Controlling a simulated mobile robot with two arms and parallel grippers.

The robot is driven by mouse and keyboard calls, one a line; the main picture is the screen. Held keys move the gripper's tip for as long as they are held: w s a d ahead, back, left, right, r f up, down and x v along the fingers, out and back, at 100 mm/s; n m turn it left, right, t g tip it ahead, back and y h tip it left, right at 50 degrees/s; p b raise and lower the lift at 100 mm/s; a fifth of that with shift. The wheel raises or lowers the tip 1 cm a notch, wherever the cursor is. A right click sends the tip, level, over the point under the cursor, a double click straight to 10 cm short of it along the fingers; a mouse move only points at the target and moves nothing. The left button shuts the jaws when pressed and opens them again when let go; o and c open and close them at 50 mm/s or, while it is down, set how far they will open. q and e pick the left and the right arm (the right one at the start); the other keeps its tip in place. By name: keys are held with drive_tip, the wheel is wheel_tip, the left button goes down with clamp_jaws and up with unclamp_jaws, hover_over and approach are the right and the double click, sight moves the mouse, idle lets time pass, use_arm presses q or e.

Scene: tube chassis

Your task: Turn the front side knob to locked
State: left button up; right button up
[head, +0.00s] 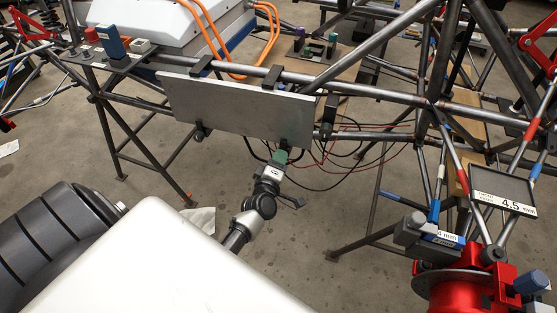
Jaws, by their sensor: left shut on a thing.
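A flat grey panel (232,104) hangs on the tube frame, with dark fittings along its top and bottom edges. My left gripper (281,154) reaches up to the panel's lower edge, right of its middle. It is shut on a small dark knob (285,144) there. The gripper hides most of the knob, so its turn position and any locked marking cannot be made out. Another dark fitting (199,131) sits at the panel's lower left. My right gripper is not in view.
Dark tubes (400,95) run behind and beside the panel. Black and red cables (335,155) hang just right of my gripper. Open floor (330,225) lies below the gripper.

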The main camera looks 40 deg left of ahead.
use_arm(q)
drive_tip(key=o, duration=0.9)
drive_tip(key=shift+o, duration=0.2)
drive_tip(key=v, duration=1.1)
drive_tip(key=s+d+f+m+g+h+p, duration=0.3)
drive_tip(key=s+d+f+m, duration=0.15)
drive_tip(key=f, duration=0.45)
drive_tip(key=s+d+f+m+g+h+p, duration=0.2)
drive_tip(key=s+d+f+m+g+p, duration=0.25)
drive_tip(key=f, duration=0.45)
drive_tip(key=s+a+f+m+g+p, duration=0.1)
drive_tip(key=s+f+m+g, duration=0.2)
drive_tip(key=s, duration=0.5)
drive_tip(key=s+a+f+m+g, duration=0.1)
drive_tip(key=s+f+m+g, duration=0.1)
drive_tip(key=s, duration=0.6)
drive_tip(key=s+a+f+m+g+p, duration=0.1)
drive_tip(key=s+f+m+g, duration=0.2)
drive_tip(key=s+m, duration=0.3)
drive_tip(key=s+f, duration=0.1)
drive_tip(key=s, duration=0.2)
drive_tip(key=shift+f+m+g+p, duration=0.3)
drive_tip(key=shift+f+g, duration=0.05)
drive_tip(key=shift+f, duration=0.05)
